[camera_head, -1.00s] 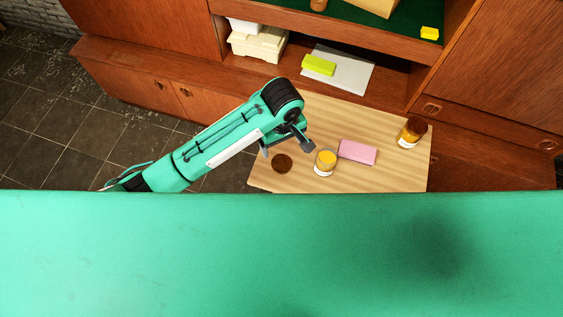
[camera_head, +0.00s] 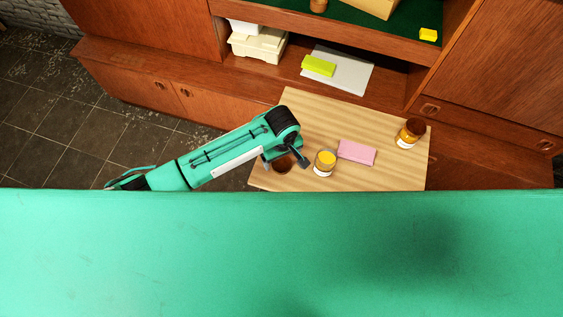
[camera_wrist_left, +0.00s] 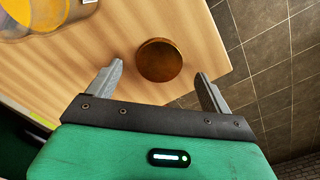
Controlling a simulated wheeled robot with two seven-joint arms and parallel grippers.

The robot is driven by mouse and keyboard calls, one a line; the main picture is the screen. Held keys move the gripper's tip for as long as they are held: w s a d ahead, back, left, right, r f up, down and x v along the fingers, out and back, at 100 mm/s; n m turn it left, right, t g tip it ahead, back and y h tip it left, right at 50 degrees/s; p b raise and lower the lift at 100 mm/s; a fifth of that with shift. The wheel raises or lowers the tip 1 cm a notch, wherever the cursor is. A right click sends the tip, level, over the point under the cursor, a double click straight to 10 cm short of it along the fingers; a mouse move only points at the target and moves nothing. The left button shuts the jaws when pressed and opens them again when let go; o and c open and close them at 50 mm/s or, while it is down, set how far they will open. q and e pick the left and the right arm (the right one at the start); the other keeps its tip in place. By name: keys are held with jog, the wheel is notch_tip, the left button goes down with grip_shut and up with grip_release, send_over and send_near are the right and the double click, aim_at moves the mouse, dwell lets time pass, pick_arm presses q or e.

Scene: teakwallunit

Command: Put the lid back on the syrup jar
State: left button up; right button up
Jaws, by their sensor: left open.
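The lid, a round brown disc (camera_head: 283,168), lies flat on the light wooden board near its left front edge. It also shows in the left wrist view (camera_wrist_left: 159,61). An open glass jar with yellow contents and a white label (camera_head: 325,163) stands just right of the lid, without a lid on it. Part of this jar shows in the top left of the left wrist view (camera_wrist_left: 38,18). My left gripper (camera_head: 286,163) is open and empty above the lid. In the wrist view its fingers (camera_wrist_left: 159,70) stand on either side of the lid, apart from it. My right gripper is not in view.
A pink block (camera_head: 357,152) lies right of the open jar. An amber jar with a brown top (camera_head: 410,132) stands at the board's right. The wooden board (camera_head: 345,118) is clear at the back. Behind it, the wall unit holds a lime block (camera_head: 318,66) and a grey sheet.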

aim_at(281, 163)
pick_arm(q)
jog(key=shift+w+a+f, duration=0.1)
jog(key=shift+f, duration=1.65)
jog(key=shift+c, duration=0.2)
jog(key=c, duration=1)
